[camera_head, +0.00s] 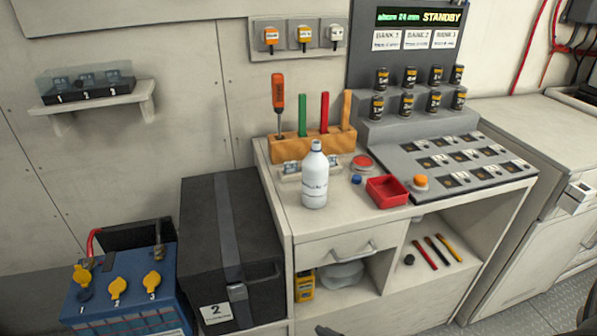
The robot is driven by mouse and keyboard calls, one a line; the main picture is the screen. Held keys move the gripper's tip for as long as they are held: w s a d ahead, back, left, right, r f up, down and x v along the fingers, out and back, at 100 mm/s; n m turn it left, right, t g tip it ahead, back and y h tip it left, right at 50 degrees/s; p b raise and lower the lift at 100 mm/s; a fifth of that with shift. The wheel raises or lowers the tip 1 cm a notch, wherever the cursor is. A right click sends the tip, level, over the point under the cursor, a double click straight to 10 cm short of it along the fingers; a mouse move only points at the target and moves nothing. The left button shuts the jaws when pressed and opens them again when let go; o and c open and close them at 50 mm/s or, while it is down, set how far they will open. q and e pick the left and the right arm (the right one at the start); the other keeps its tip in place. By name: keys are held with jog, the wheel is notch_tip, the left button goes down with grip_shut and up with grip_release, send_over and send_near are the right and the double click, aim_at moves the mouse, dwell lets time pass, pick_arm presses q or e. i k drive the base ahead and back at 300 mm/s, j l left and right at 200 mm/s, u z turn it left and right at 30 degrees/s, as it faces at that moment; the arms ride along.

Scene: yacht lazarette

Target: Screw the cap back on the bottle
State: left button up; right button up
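Neither of my grippers can be made out. Only a small dark sliver shows at the bottom edge of the view, too little to identify.
A wooden tool rack (312,146) stands behind the bottle. A sloped grey panel (455,165) fills the counter's right side. A black case (232,250) stands left of the counter.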

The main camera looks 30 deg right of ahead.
aim_at(315, 166)
jog(key=z, duration=1.35)
